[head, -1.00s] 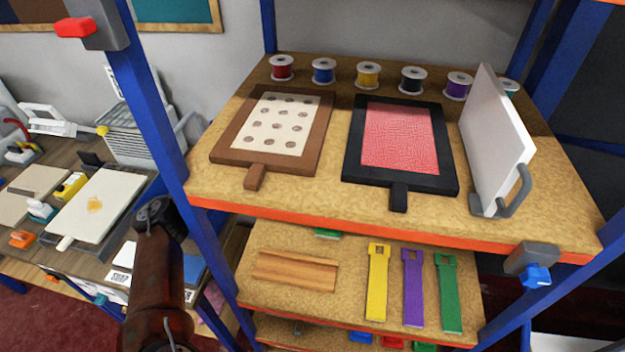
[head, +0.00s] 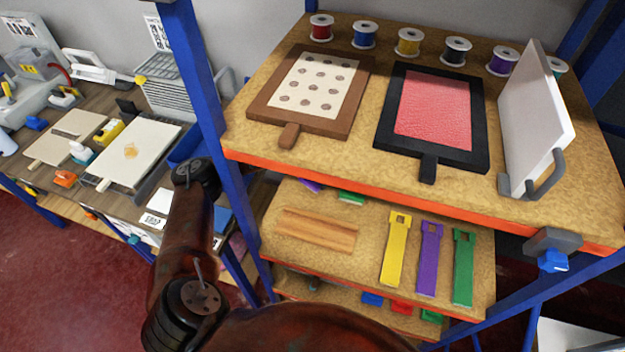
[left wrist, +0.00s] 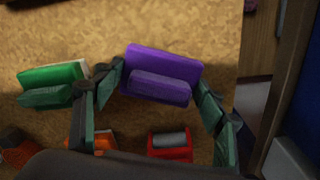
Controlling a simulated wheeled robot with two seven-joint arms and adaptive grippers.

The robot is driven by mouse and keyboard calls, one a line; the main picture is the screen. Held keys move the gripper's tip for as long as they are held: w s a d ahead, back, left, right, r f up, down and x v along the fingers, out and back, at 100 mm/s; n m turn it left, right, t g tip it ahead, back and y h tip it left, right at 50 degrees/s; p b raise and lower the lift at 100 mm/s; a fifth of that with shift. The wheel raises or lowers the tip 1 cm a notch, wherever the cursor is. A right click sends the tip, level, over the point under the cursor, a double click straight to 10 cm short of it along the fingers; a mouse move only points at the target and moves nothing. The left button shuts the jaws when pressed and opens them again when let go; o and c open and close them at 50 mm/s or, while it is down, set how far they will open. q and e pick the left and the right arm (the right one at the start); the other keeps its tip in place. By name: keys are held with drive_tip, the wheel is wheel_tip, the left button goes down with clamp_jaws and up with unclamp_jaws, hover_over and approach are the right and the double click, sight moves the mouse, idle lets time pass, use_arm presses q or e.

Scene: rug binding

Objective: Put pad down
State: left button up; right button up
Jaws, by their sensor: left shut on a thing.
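The purple pad (left wrist: 160,75), a flat block with a raised grip, sits between the fingertips of my left gripper (left wrist: 160,82) in the left wrist view. The gripper is shut on it, over a tan cork-like shelf board (left wrist: 205,30); I cannot tell whether the pad touches the board. In the head view, a bit of purple (head: 310,185) shows under the top shelf's edge, beside a green piece (head: 350,198). My left arm shows there, but its gripper is hidden. My right gripper is in no frame.
A green pad (left wrist: 52,82) stands close left of the purple one. Orange (left wrist: 103,140) and red (left wrist: 170,145) items are nearer the wrist. The middle shelf holds a wooden block (head: 315,230) and yellow (head: 396,248), purple and green strips. A blue post (head: 215,130) stands beside my arm.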

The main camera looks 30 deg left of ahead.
sight(313, 173)
use_arm(q)
wheel_tip(313, 173, down, 2)
drive_tip(key=shift+a+f, duration=0.1)
drive_tip(key=o, duration=1)
wheel_tip(313, 173, up, 12)
drive_tip(key=shift+r+p, duration=0.1)
drive_tip(key=shift+p, duration=0.5)
